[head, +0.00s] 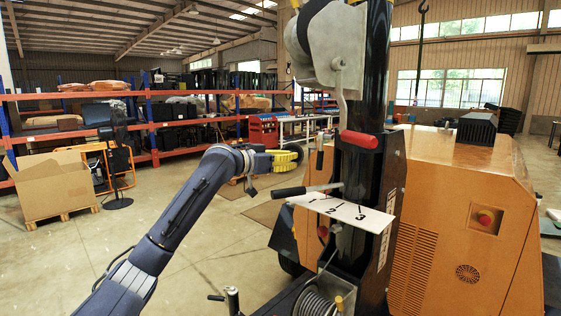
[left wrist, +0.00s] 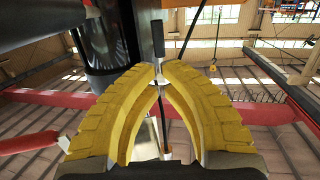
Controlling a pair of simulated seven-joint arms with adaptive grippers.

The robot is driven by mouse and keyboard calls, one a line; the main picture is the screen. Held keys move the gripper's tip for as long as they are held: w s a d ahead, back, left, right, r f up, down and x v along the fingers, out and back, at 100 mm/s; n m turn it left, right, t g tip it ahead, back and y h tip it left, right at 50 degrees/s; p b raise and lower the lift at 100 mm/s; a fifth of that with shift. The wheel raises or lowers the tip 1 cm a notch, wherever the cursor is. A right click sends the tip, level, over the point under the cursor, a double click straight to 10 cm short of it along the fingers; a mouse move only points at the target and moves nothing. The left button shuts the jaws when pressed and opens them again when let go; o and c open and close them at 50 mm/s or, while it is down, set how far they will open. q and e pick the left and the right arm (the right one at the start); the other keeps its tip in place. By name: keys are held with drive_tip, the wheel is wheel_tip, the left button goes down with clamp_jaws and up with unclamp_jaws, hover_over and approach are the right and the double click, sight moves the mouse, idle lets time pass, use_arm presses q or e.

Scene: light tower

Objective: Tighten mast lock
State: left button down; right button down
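The black mast (head: 365,110) stands upright on the orange light tower (head: 455,200). A red-gripped handle (head: 360,139) crosses its front. A lever with a dark grip (head: 290,191) sticks out left of the mast, above a white plate numbered 1, 2, 3 (head: 345,213). I cannot tell for sure which part is the mast lock. My left gripper (head: 301,155) has yellow fingers and is left of the mast, above the lever. In the left wrist view its tips come together, with a small dark upright handle (left wrist: 158,40) just beyond them; I see no clear grasp. My right gripper is out of view.
A grey winch housing (head: 335,45) with a crank hangs high on the mast. A cable drum (head: 318,303) sits low at its foot. Shelving (head: 200,125) and a cardboard box (head: 50,185) stand behind my left arm. Open floor lies between.

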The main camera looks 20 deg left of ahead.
sight(318, 157)
use_arm(q)
drive_tip(key=v, duration=0.4)
drive_tip(key=x, duration=1.2)
drive_tip(key=shift+w+d+r, duration=0.2)
drive_tip(key=shift+d, duration=0.05)
drive_tip(key=shift+w+d, duration=0.3)
drive_tip(key=shift+w, duration=0.25)
drive_tip(key=shift+x, duration=0.8)
drive_tip(key=shift+a+f, duration=0.1)
